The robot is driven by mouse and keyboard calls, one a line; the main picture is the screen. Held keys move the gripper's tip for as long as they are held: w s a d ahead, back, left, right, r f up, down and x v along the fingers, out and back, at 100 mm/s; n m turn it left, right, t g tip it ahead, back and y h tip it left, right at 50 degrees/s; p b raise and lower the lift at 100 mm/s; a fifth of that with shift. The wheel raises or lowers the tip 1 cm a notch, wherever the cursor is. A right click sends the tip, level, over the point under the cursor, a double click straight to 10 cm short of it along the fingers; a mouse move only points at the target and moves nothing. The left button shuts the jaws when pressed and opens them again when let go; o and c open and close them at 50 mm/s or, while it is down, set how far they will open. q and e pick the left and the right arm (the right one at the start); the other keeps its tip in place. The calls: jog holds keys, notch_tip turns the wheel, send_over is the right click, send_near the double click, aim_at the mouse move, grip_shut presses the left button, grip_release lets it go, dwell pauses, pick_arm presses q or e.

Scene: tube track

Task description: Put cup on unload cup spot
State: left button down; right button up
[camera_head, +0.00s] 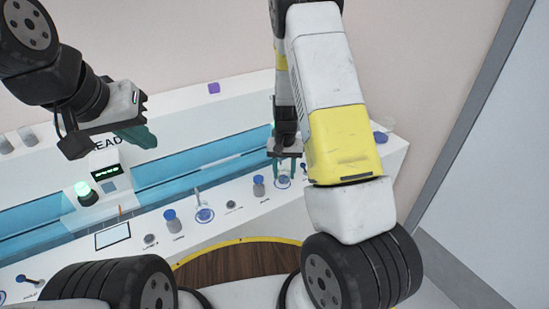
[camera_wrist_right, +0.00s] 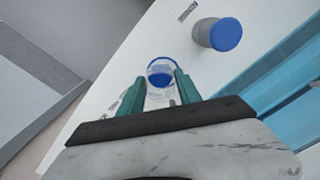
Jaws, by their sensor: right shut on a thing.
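My right gripper (camera_wrist_right: 161,88) has its teal fingers on both sides of a clear cup (camera_wrist_right: 159,94). A blue ring-shaped spot (camera_wrist_right: 165,60) shows behind and through the clear cup in the right wrist view. In the head view the right gripper (camera_head: 286,160) is low over the right part of the white counter, just above the blue-ringed spot (camera_head: 283,182). Whether the cup touches the spot is hard to tell. The label by the spot is too small to read. My left gripper (camera_head: 128,130) is raised at the upper left, with its finger gap unclear.
A grey cylinder with a blue top (camera_wrist_right: 218,34) stands beside the spot. Another blue-ringed spot (camera_head: 204,215) and blue-topped buttons (camera_head: 258,187) line the white counter (camera_head: 235,195). A blue channel (camera_head: 190,180) runs behind them.

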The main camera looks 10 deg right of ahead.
jog(key=shift+w+a+f, duration=0.15)
jog(key=shift+w+f, duration=0.15)
jog(key=shift+w, duration=0.15)
jog(key=shift+f, duration=0.45)
jog(key=o, duration=1.3)
jog(key=shift+f, duration=0.1)
jog(key=shift+o, duration=0.2)
